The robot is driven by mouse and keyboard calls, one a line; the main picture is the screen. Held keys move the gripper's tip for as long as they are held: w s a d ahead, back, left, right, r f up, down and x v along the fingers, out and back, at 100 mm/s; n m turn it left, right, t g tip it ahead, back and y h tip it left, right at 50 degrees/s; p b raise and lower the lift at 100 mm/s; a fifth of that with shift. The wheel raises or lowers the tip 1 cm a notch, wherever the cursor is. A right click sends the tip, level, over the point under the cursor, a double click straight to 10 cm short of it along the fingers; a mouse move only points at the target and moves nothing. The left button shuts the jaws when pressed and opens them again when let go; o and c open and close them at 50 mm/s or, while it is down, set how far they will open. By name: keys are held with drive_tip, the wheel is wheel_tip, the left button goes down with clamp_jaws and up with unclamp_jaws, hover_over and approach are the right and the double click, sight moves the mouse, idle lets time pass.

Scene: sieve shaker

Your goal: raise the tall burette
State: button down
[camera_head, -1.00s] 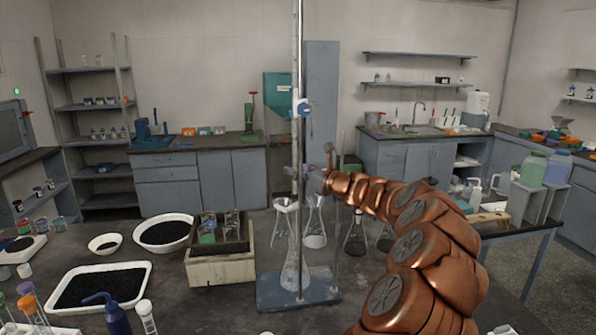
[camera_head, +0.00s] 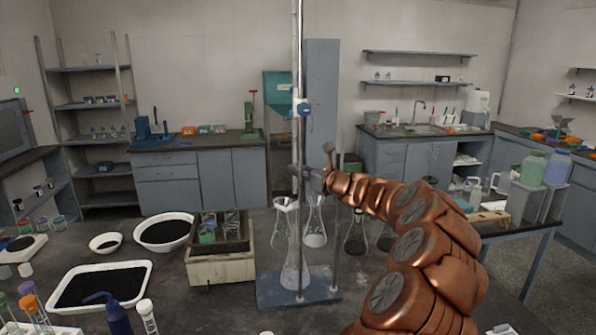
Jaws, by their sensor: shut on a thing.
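The tall burette (camera_head: 296,65) is a long upright glass tube that runs out of the top of the head view. A blue and white clamp (camera_head: 302,108) sits around it partway up. Its lower end is above a conical flask (camera_head: 294,265) on the blue stand base (camera_head: 270,294). My gripper (camera_head: 308,178) reaches in from the right and is shut on the lower part of the burette. The fingertips are small and partly hidden by the tube and the wrist, so the exact contact is hard to see.
A vertical rod (camera_head: 336,240) rises from the base on the right. More flasks (camera_head: 315,232) stand close behind it. A wooden box with glassware (camera_head: 222,267), white bowls (camera_head: 163,232) and a tray of black grains (camera_head: 65,304) stand to the left. The front middle of the table is clear.

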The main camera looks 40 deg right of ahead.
drive_tip(key=shift+r, duration=0.15)
wheel_tip(320, 180, up, 7)
drive_tip(key=p, duration=0.7)
drive_tip(key=shift+r, duration=0.15)
idle(1.0)
drive_tip(key=c, duration=1)
unclamp_jaws()
drive_tip(key=shift+c, duration=0.2)
drive_tip(key=shift+s, duration=0.1)
drive_tip(key=s+d+r, duration=0.2)
drive_tip(key=s+r, duration=0.4)
drive_tip(key=s, duration=0.4)
drive_tip(key=shift+s+r, duration=0.35)
drive_tip(key=shift+r, duration=0.05)
